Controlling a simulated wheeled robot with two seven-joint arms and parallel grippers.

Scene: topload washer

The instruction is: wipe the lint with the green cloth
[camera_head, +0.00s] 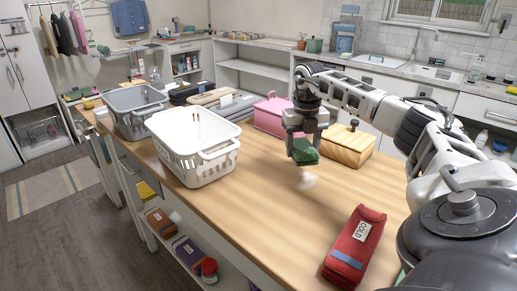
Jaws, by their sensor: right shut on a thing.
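The green cloth (305,151) hangs below my right gripper (303,136), which is shut on it. The cloth is above the wooden counter, just in front of the pink box and beside the wooden box. The lint (308,179) is a small pale, fuzzy patch on the counter, a little below the cloth in the picture. The cloth and lint appear apart. My left gripper is not in view.
A white basket (195,166) and a grey basket (133,122) stand on the left of the counter (265,215). A pink box (270,117) and a wooden box (347,154) are close to the gripper. A red pouch (370,222) lies at front right. The front middle is clear.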

